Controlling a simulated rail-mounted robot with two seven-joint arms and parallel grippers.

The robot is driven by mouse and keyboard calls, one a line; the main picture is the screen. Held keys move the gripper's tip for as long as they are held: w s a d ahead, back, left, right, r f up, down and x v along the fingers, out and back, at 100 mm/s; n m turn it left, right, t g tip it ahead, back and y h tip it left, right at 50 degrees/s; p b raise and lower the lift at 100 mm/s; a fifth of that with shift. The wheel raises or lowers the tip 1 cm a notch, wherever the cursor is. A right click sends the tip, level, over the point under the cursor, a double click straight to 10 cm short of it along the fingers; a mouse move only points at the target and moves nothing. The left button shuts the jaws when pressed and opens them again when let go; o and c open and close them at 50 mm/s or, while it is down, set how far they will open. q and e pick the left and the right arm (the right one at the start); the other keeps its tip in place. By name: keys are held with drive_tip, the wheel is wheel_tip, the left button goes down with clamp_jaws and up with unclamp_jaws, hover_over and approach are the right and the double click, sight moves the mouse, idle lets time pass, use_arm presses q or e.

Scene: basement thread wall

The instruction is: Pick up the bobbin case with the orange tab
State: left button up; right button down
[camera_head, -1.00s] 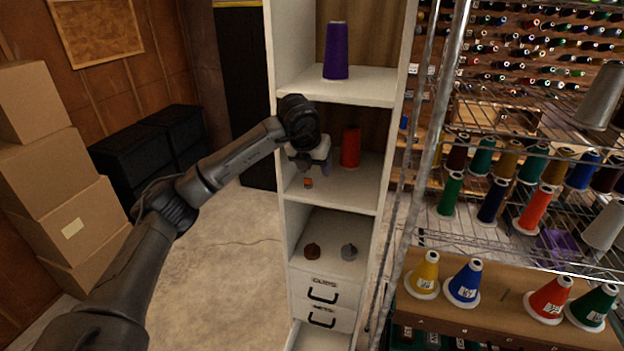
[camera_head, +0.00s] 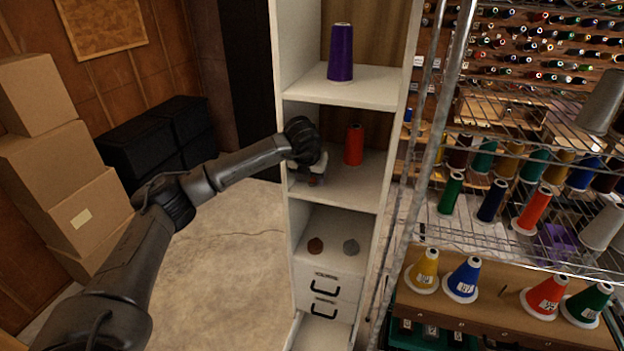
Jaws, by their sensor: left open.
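My left gripper (camera_head: 318,176) reaches into the middle shelf of the white cabinet from the left, fingers low over the shelf board. It is open. A small bit of orange (camera_head: 313,181) shows at its fingertips; this looks like the tab of the bobbin case, whose body is mostly hidden by the gripper. I cannot tell whether the fingers touch it. My right gripper is not in view.
A red thread cone (camera_head: 354,145) stands close right of the gripper. A purple cone (camera_head: 340,52) is on the shelf above. A wire rack with cones stands at right.

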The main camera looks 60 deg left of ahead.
use_arm(q)
clamp_jaws()
idle(0.5)
drive_tip(key=shift+r, duration=0.1)
